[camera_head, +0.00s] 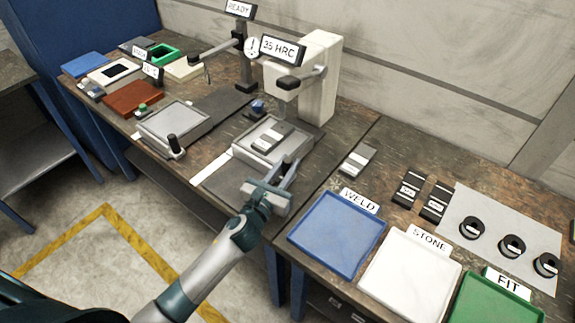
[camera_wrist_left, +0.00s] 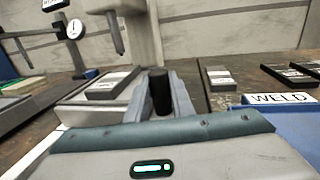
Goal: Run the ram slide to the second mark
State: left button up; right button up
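The pale grey slide plate (camera_head: 266,137) with a dark and silver block (camera_head: 272,136) on it sits below the white tester (camera_head: 318,75) that shows "35 HRC". In the left wrist view the plate (camera_wrist_left: 75,118) is at the left. A black upright knob (camera_wrist_left: 158,92) stands at its near side. My left gripper (camera_head: 281,174) is at the plate's near right corner, its fingers on either side of the knob. Whether they press on the knob I cannot tell. Any marks along the slide are too small or hidden to make out. My right gripper is not in view.
A second slide plate (camera_head: 172,122) with a black knob (camera_head: 174,144) lies to the left. Blue (camera_head: 337,234), white (camera_head: 410,277) and green (camera_head: 495,303) trays fill the right table's front. A small block (camera_head: 357,159) lies right of the tester.

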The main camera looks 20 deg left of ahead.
pick_arm(q)
grip_shut()
jog(key=shift+w+d, duration=0.15)
jog(key=shift+w, duration=0.25)
jog(key=w, duration=0.2)
jog(key=w+d, duration=0.1)
jog(key=shift+w+d, duration=0.15)
jog(key=shift+w, duration=0.2)
jog(key=shift+r, duration=0.1)
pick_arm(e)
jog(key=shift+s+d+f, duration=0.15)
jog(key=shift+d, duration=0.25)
pick_arm(q)
jog(key=o, duration=0.6)
grip_release()
jog(key=shift+o, duration=0.9)
jog(key=shift+w+d, duration=0.1)
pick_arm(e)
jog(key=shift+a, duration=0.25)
